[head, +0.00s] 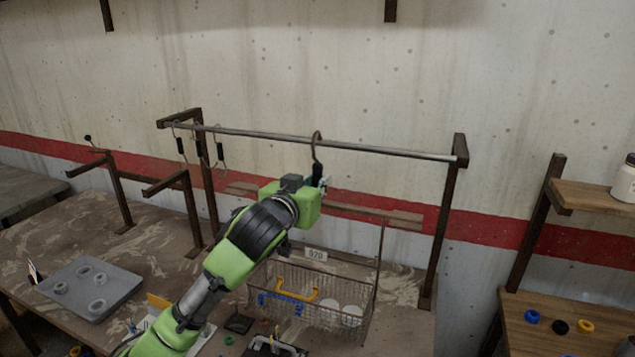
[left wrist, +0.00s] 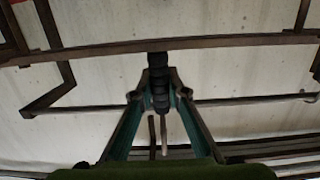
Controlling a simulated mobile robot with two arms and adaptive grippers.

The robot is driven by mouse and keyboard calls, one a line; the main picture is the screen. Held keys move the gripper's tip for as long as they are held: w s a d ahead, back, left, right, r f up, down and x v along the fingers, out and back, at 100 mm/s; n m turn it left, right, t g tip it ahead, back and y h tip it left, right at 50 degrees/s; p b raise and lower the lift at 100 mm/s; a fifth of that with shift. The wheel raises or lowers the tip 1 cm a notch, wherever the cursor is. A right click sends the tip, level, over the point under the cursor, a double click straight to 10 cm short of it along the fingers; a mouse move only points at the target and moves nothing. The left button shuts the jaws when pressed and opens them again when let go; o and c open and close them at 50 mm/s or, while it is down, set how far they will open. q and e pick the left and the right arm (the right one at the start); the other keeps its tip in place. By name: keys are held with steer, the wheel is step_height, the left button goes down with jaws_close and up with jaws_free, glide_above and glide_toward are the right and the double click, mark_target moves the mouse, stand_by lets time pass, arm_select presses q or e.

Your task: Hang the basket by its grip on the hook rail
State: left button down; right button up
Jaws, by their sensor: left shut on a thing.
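The wire basket (head: 274,283) is at the back of the bench, with a yellow-handled thing, blue pieces and white round pieces inside. A thin upright rod (head: 379,258) shows at its right side. The horizontal metal rail (head: 400,153) runs above it between brown posts. My left gripper (head: 318,183) is just below the rail, shut on a dark grip with a curved hook (head: 316,138) at its top. The hook's bend appears at the rail; whether it bears on it I cannot tell. In the left wrist view the black ribbed grip (left wrist: 158,80) is between the teal fingers. My arm hides part of the basket's left side.
Two hooks with black grips (head: 181,148) hang at the rail's left end. A grey tray with rings (head: 110,283) lies on the left of the bench. A wooden shelf with a white bottle (head: 626,180) and a lower table with coloured round pieces (head: 560,326) stand at right.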

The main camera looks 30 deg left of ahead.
arm_select(q)
steer(key=shift+w+a, duration=0.15)
steer(key=shift+w, duration=0.4)
steer(key=shift+s+r, duration=0.25)
steer(key=shift+s, duration=0.05)
steer(key=shift+w+r, duration=0.1)
steer(key=shift+w, duration=0.05)
steer(key=shift+w+p, duration=0.3)
steer(key=shift+w, duration=0.05)
arm_select(e)
steer(key=shift+w+a+r, duration=0.1)
steer(key=shift+w+r, duration=0.15)
steer(key=shift+w, duration=0.1)
arm_select(q)
steer(key=shift+p+x, duration=0.3)
steer(key=shift+x, duration=0.95)
arm_select(e)
steer(key=shift+w+r, duration=0.1)
steer(key=shift+r, duration=0.25)
arm_select(q)
steer(key=shift+w, duration=0.1)
steer(key=shift+w+a+r, duration=0.1)
